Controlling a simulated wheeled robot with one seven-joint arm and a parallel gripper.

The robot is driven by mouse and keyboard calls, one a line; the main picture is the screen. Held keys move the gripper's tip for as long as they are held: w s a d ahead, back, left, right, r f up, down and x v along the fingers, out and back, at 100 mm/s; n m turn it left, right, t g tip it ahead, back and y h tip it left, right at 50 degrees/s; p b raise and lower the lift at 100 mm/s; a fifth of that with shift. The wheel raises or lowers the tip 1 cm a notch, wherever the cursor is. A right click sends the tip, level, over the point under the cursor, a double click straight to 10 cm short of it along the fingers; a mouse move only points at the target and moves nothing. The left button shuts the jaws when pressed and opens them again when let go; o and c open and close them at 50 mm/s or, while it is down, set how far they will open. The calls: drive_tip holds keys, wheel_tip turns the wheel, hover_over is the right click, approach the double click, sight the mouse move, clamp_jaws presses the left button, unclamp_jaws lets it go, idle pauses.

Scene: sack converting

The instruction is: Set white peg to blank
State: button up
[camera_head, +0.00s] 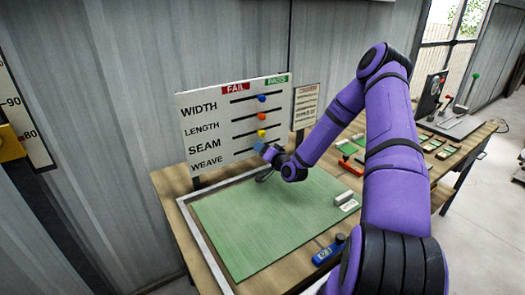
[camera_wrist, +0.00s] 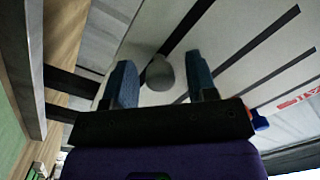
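A white board (camera_head: 214,124) stands at the back of the bench with rows marked WIDTH, LENGTH, SEAM and WEAVE, under a red FAIL label (camera_head: 235,88) and a green PASS label (camera_head: 276,80). My gripper (camera_head: 261,149) is at the lowest row, WEAVE, and hides its peg in the head view. In the wrist view, a peg that looks grey in shade, likely the white peg (camera_wrist: 160,72), sits between the two blue fingers of my gripper (camera_wrist: 161,80). The fingers are apart, with a gap on both sides of the peg.
A green mat (camera_head: 250,225) covers the bench before the board. A blue tool (camera_head: 328,250) lies at its front edge.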

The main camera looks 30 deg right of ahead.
drive_tip(key=s, duration=1)
drive_tip(key=shift+s+d, duration=0.4)
drive_tip(key=s+a+r+n+g+h, duration=0.15)
drive_tip(key=a+r+n+g, duration=0.3)
drive_tip(key=r, duration=0.65)
drive_tip(key=s+a+r+n+g+h, duration=0.1)
drive_tip(key=s+a+r+n+g, duration=0.3)
drive_tip(key=r, duration=0.7)
drive_tip(key=s+a+r+g, duration=0.1)
drive_tip(key=s+a+r, duration=0.2)
drive_tip(key=s, duration=0.5)
drive_tip(key=s+a+r+g+y, duration=0.1)
drive_tip(key=s+a+r, duration=0.3)
drive_tip(key=s, duration=0.4)
drive_tip(key=s+a+r+g, duration=0.2)
drive_tip(key=s+a+r, duration=0.2)
drive_tip(key=s, duration=0.5)
drive_tip(key=shift+r, duration=0.6)
